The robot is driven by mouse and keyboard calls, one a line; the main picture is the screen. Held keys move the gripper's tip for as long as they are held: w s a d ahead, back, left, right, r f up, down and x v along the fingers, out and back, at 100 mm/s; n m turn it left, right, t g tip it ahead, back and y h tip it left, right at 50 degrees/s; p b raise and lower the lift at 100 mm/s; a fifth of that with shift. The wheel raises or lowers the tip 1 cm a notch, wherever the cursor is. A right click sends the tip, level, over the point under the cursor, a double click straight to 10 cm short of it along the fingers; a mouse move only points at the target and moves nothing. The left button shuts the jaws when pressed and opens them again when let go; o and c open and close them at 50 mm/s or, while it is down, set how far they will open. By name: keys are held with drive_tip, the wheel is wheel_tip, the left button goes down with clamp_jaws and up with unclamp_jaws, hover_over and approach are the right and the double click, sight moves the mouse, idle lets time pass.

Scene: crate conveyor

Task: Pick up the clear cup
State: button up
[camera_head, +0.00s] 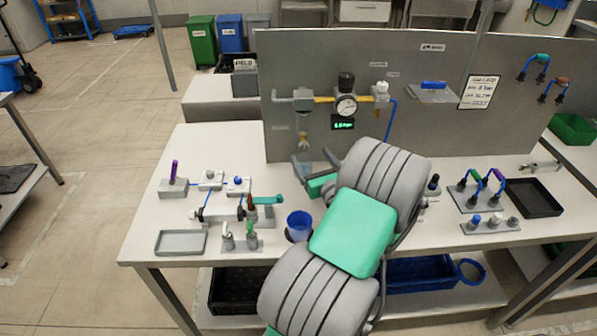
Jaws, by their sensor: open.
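A small pale, see-through shape, seemingly the clear cup (305,168), shows on the table near the foot of the grey panel. My gripper (314,162) is just beside it, reaching toward the panel with its dark fingers spread apart. The cup is close to the left finger; I cannot tell whether it lies between the fingers or behind them. My arm and the gripper's own body hide part of this area. Nothing is visibly held.
A blue cup (298,226) stands left of my arm. Valve fittings (230,213), a grey tray (181,242) and a black tray (533,198) are on the table. The upright panel (440,120), carrying a gauge (346,106), bounds the back. The table's left rear is clear.

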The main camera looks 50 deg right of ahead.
approach(299, 157)
drive_tip(key=shift+w+d+b, duration=0.15)
drive_tip(key=shift+b, duration=0.3)
drive_tip(key=p+x, duration=0.1)
drive_tip(key=x, duration=0.6)
drive_tip(key=shift+w+d, duration=0.1)
drive_tip(key=shift+w, duration=0.15)
drive_tip(key=c, duration=1.6)
